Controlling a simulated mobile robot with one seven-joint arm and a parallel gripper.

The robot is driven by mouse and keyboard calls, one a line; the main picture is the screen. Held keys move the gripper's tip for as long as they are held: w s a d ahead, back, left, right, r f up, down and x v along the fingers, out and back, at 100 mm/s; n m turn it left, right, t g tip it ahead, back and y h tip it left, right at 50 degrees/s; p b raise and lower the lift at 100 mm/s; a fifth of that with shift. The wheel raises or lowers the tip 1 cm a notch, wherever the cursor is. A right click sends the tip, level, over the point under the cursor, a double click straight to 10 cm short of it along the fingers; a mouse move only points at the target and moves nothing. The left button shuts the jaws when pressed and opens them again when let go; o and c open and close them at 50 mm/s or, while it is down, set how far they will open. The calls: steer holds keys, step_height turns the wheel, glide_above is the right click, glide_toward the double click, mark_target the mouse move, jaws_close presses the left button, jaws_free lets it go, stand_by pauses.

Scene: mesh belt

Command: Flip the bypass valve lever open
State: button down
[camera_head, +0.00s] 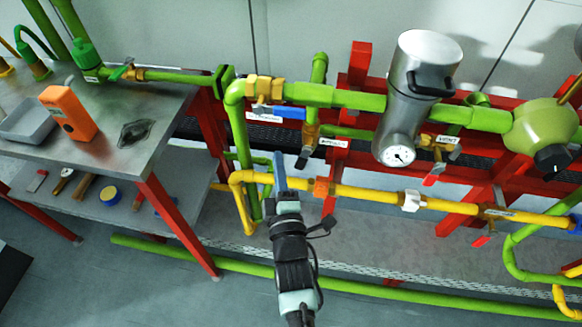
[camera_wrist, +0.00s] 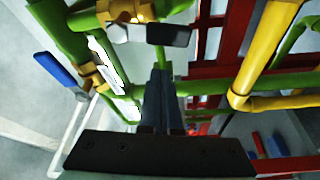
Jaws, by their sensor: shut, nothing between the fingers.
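My gripper (camera_head: 279,157) is shut and empty, pointing up toward the pipework; its fingers (camera_wrist: 160,75) are together in the wrist view. In the head view, a brass valve (camera_head: 264,88) on the green pipe has a blue lever (camera_head: 290,112) lying along the pipe, above my fingertips and apart from them. A second brass valve (camera_head: 311,135) sits on a vertical branch, with a bluish handle (camera_head: 303,159) hanging below. The wrist view shows a blue lever (camera_wrist: 58,70) and a dark lever (camera_wrist: 168,35). The white tags are unreadable, so I cannot tell which valve is the bypass.
A yellow pipe (camera_head: 365,193) runs just right of my gripper. A metal filter housing with a gauge (camera_head: 398,155) stands further right. The workbench (camera_head: 160,98) at left holds an orange device (camera_head: 70,113) and a grey tray (camera_head: 33,118). Red frame posts stand behind the pipes.

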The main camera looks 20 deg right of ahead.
mark_target(300, 165)
steer(key=shift+s+d+f+p, duration=0.2)
steer(key=shift+s+d+p, duration=0.15)
steer(key=shift+d, duration=0.2)
steer(key=shift+s+d+f+p, duration=0.15)
steer(key=shift+s+d+p, duration=0.05)
steer(key=shift+s+d, duration=0.3)
steer(key=shift+s+d+f+n, duration=0.2)
steer(key=shift+s+d+n, duration=0.05)
steer(key=shift+d+n, duration=0.15)
steer(key=shift+s+d+f+n, duration=0.2)
steer(key=shift+d+n, duration=0.2)
steer(key=shift+s+d+r, duration=0.1)
steer(key=shift+s+d, duration=0.05)
steer(key=shift+d, duration=0.05)
